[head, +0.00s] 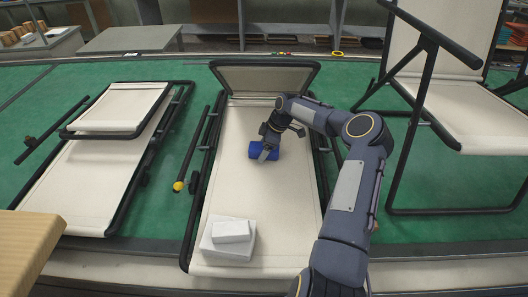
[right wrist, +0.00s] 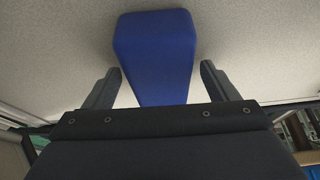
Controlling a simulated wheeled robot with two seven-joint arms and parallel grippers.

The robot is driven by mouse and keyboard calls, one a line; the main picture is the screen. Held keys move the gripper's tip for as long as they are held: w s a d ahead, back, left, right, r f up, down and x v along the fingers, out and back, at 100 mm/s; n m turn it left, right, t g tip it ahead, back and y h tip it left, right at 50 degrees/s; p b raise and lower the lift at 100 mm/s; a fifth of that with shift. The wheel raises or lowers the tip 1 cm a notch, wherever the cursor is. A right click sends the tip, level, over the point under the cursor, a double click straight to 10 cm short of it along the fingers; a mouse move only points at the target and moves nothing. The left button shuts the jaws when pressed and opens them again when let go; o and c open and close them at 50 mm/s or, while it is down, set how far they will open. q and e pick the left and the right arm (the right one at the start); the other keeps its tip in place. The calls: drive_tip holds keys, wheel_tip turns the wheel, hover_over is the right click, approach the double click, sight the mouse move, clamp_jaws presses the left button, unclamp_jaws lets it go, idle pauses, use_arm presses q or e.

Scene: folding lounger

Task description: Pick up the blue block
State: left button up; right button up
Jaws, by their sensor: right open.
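The blue block (head: 257,150) lies on the cream fabric of the middle lounger (head: 250,190) in the head view. My right gripper (head: 267,152) is over it and hides part of it. In the right wrist view the blue block (right wrist: 155,50) sits between the two open fingers of my right gripper (right wrist: 158,83), with a gap on each side. The block reaches out past the fingertips. My left gripper does not show.
Two white blocks (head: 230,231) are stacked at the near end of the middle lounger. A folded lounger (head: 85,170) lies to the left, and an upright one (head: 450,110) stands to the right. A black rod with a yellow knob (head: 179,186) lies between the left and middle loungers.

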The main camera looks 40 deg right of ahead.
drive_tip(key=shift+f+b, duration=0.25)
drive_tip(key=shift+b, duration=0.1)
idle(0.5)
drive_tip(key=c, duration=1.1)
drive_tip(key=shift+o, duration=0.2)
drive_tip(key=shift+r, duration=0.1)
